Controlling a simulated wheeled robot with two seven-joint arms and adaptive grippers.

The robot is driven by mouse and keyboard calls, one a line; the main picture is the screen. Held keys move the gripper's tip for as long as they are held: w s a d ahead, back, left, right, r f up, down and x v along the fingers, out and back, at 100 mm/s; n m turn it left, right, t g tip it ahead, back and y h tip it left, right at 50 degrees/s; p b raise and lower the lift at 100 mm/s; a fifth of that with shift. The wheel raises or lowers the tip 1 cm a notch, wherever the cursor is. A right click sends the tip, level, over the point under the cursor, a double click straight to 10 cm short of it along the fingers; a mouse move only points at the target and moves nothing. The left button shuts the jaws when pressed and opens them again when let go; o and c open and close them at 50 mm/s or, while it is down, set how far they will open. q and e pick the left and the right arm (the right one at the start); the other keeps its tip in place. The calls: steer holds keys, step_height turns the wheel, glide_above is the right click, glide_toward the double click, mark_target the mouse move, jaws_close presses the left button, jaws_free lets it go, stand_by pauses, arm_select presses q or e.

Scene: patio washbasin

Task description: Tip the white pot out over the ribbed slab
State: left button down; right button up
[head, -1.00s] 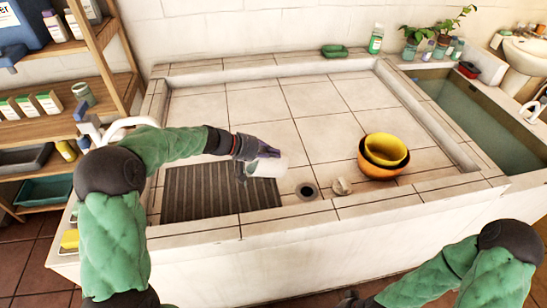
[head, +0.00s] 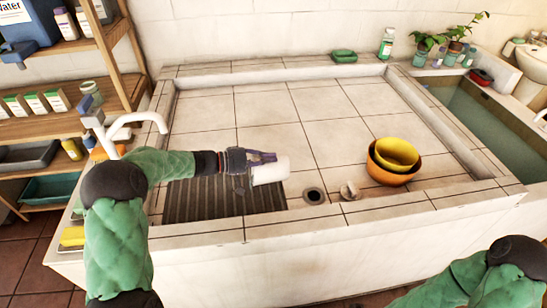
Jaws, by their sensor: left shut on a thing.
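The white pot (head: 272,170) is a small plain cylinder. My left gripper (head: 250,162) is shut on it from the left and holds it tipped on its side, its far end pointing right. In the picture it lies over the back right end of the dark ribbed slab (head: 205,205). I cannot tell its height above the slab or whether anything is inside or coming out of it. My left forearm covers the slab's back left part. My right gripper is out of view; only its arm shows at the lower right.
A white tap (head: 150,118) rises behind my left arm. Right of the slab are a round drain (head: 314,195), a pale stone-like lump (head: 349,190) and nested yellow (head: 397,152) and orange bowls (head: 385,176). The tiled basin behind is clear, with a raised rim (head: 265,68).

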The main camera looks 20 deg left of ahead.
mark_target(259, 159)
arm_select(q)
steer(key=shift+s+a+t+h, duration=0.45)
steer(key=shift+a+t+h, duration=0.1)
steer(key=shift+a, duration=0.15)
steer(key=shift+s+a+t+h, duration=0.4)
steer(key=shift+a+t+h, duration=0.15)
steer(key=shift+a, duration=0.15)
stand_by(0.5)
step_height(259, 159, up, 3)
steer(key=g+y+p, duration=0.2)
steer(key=p, duration=0.2)
steer(key=g+y+p, duration=0.1)
steer(key=y+p, duration=0.1)
steer(key=p, duration=0.3)
steer(key=shift+r+g+y, duration=0.2)
steer(key=shift+g+y, duration=0.1)
steer(key=shift+g, duration=0.1)
steer(key=shift+y+p, duration=0.3)
steer(key=shift+p, duration=0.2)
step_height(259, 159, up, 3)
steer(key=g+y+p, duration=0.4)
steer(key=y+p, duration=0.1)
steer(key=p, duration=1.3)
steer(key=shift+m+p, duration=0.3)
steer(key=shift+m, duration=0.1)
steer(key=shift+y+p, duration=0.3)
steer(key=shift+p, duration=0.2)
steer(key=shift+f, duration=0.15)
